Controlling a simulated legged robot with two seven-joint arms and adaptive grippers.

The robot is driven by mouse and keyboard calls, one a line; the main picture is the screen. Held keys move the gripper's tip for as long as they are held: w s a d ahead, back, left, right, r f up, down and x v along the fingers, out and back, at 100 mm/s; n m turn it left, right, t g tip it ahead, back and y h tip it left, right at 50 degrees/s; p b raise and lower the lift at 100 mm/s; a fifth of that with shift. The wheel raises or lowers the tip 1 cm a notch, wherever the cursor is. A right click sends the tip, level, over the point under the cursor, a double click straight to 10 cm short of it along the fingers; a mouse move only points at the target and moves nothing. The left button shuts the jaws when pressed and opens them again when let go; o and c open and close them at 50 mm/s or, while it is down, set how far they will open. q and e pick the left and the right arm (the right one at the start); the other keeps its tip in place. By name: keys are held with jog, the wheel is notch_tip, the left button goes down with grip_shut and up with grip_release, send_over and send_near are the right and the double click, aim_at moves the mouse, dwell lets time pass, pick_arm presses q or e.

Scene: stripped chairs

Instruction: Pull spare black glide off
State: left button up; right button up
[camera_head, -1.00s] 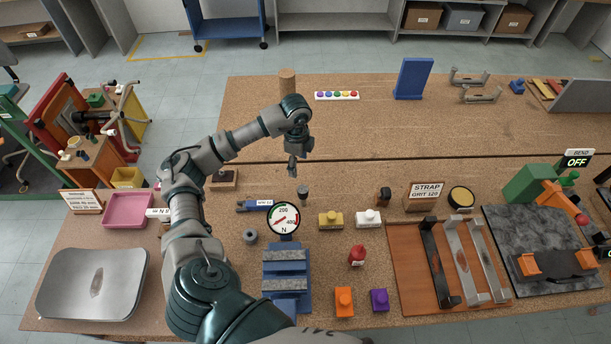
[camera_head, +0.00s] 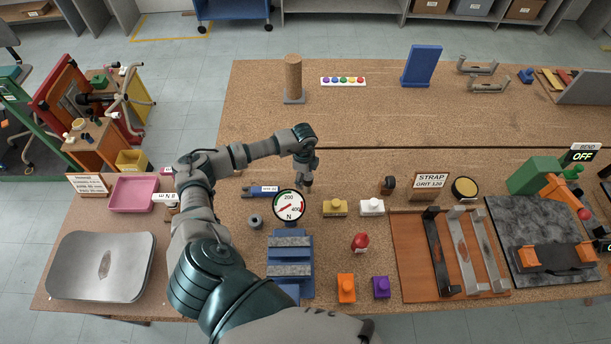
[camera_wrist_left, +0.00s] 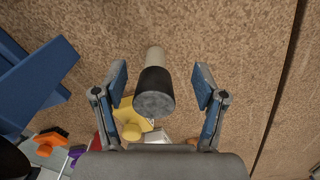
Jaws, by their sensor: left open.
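The spare black glide (camera_wrist_left: 154,92) shows in the left wrist view as a black cap with a grey end face, on a pale round stub (camera_wrist_left: 155,57). My left gripper (camera_wrist_left: 160,72) is open, with one finger on each side of the glide and a visible gap on both sides. In the head view my left gripper (camera_head: 306,184) points down over the bench, just behind the round force gauge (camera_head: 289,206), and hides the glide. My right gripper is not in view.
A blue clamp (camera_head: 289,262) stands in front of the gauge.

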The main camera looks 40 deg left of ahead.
pick_arm(q)
jog(key=shift+a, duration=0.15)
jog(key=shift+c, duration=0.7)
jog(key=shift+d+r, duration=0.1)
jog(key=shift+d, duration=0.35)
jog(key=c, duration=0.4)
jog(key=shift+w+d+r, duration=0.1)
jog(key=shift+d+r, duration=0.05)
jog(key=shift+d, duration=0.4)
jog(key=shift+d+r, duration=0.15)
jog(key=shift+d, duration=0.35)
jog(key=c, duration=0.7)
jog(key=shift+o, duration=0.2)
jog(key=o, duration=0.3)
jog(key=shift+a, duration=0.25)
jog(key=shift+a+f, duration=0.1)
jog(key=shift+a, duration=0.15)
grip_shut()
jog(key=shift+r+p, duration=0.3)
jog(key=shift+r, duration=0.05)
jog(key=shift+a+r, duration=0.1)
jog(key=shift+r, duration=0.25)
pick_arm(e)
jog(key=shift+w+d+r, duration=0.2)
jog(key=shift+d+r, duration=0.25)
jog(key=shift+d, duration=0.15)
